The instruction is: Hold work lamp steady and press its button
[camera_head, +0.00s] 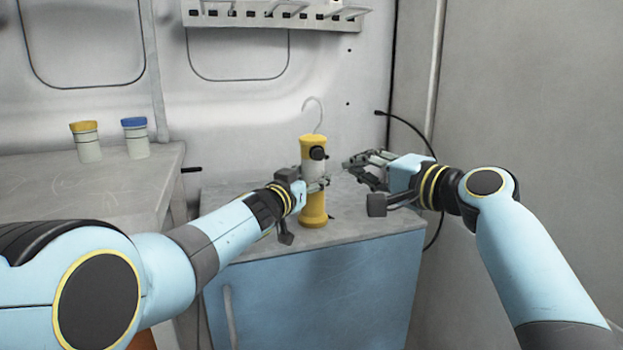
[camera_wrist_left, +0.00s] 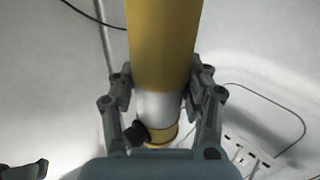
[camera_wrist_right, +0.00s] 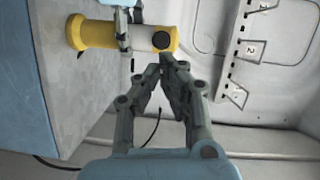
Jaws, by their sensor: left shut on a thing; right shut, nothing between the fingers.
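The work lamp (camera_head: 314,207) is a yellow cylinder with a pale middle band and a hook on top. It stands upright on the blue cabinet. Its round black button (camera_head: 318,153) is near the top; it also shows in the right wrist view (camera_wrist_right: 162,41). My left gripper (camera_head: 322,183) is shut around the lamp's middle; the left wrist view shows the lamp (camera_wrist_left: 163,45) between both fingers. My right gripper (camera_head: 348,163) is shut and empty, to the right of the lamp with its tips toward it. In the right wrist view, its fingertips (camera_wrist_right: 168,62) are close to the button; contact cannot be told.
The blue cabinet (camera_head: 310,290) has a grey top with bare room around the lamp. A grey bench at left (camera_head: 60,185) holds a yellow-lidded jar (camera_head: 88,148) and a blue-lidded jar (camera_head: 136,143). A white rack (camera_head: 275,14) is on the wall; a black cable (camera_head: 410,125) hangs at right.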

